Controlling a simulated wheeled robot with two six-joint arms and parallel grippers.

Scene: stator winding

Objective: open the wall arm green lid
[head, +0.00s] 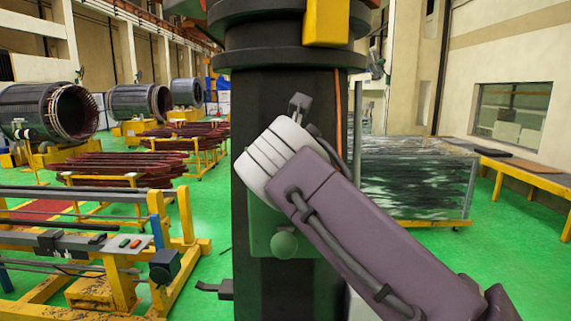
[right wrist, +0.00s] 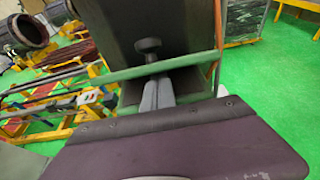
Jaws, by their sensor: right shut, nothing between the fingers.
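A dark upright column (head: 258,100) fills the middle of the head view. A green lid (head: 262,228) with a round green knob (head: 285,245) is on its front; my right arm hides part of it. In the right wrist view a thin green strip (right wrist: 110,74), which looks like the lid's edge, crosses in front of the dark surface. A dark round knob (right wrist: 150,46) shows just beyond it. My right gripper (head: 300,103) is shut and empty, in front of the column above the lid. In the right wrist view its fingertips (right wrist: 158,80) are close to the strip; I cannot tell if they touch.
An orange cable (head: 338,105) runs down the column's right side. A dark bracket (head: 215,289) sticks out low on its left. Yellow racks (head: 185,235) stand on the left, and a wrapped block (head: 410,180) stands on the right. Green floor (head: 520,250) is clear at right.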

